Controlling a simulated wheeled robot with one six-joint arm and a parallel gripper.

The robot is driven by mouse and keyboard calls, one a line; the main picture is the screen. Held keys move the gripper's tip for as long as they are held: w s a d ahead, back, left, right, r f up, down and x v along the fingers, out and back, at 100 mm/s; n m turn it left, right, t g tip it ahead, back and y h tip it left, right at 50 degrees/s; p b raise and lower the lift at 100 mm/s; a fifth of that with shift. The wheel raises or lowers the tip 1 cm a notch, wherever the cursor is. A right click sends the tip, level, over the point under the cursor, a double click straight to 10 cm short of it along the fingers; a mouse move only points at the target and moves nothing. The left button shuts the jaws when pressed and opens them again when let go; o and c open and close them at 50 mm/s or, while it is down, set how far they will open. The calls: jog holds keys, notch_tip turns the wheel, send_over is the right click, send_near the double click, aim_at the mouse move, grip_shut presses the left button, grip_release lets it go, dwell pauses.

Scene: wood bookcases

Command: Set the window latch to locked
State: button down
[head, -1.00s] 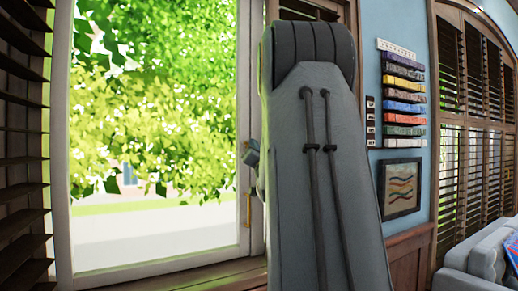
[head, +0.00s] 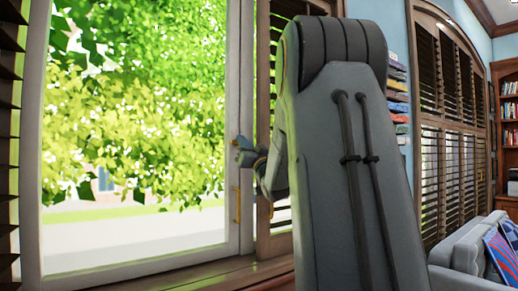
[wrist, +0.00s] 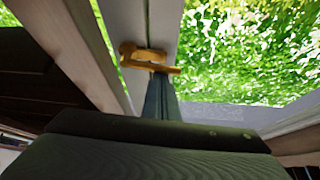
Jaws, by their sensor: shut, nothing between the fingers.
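The window latch (wrist: 143,58) is brass, mounted on the pale window frame in the wrist view. Its lever runs across the picture, just beyond my fingertips. My gripper (wrist: 160,82) is shut and empty, its narrow grey fingers pointing at the latch. They overlap the lever's lower edge in the picture; I cannot tell whether they touch it. In the head view my gripper (head: 241,146) is at the window's right stile, partly hidden behind my arm. A thin upright brass piece (head: 237,205) shows below it on the stile; I cannot tell whether it is the same latch.
The window glass (head: 140,130) looks out on bright foliage. Dark slatted shutters (head: 8,150) stand at the left, with more shutters (head: 445,130) on the right. A wooden sill (head: 190,275) runs below the window. A grey sofa (head: 455,250) with a cushion is at lower right.

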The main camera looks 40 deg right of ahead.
jog(key=shift+a+f+b, duration=0.1)
jog(key=shift+f+b, duration=0.3)
jog(key=shift+b, duration=0.15)
jog(key=shift+r, duration=0.1)
notch_tip(320, 180, up, 4)
jog(key=s+p, duration=0.1)
jog(key=p, duration=0.1)
jog(key=d+b+v, duration=0.1)
jog(key=b+v, duration=0.2)
jog(key=v, duration=0.6)
jog(key=shift+s+a+f, duration=0.3)
jog(key=shift+s+f, duration=0.05)
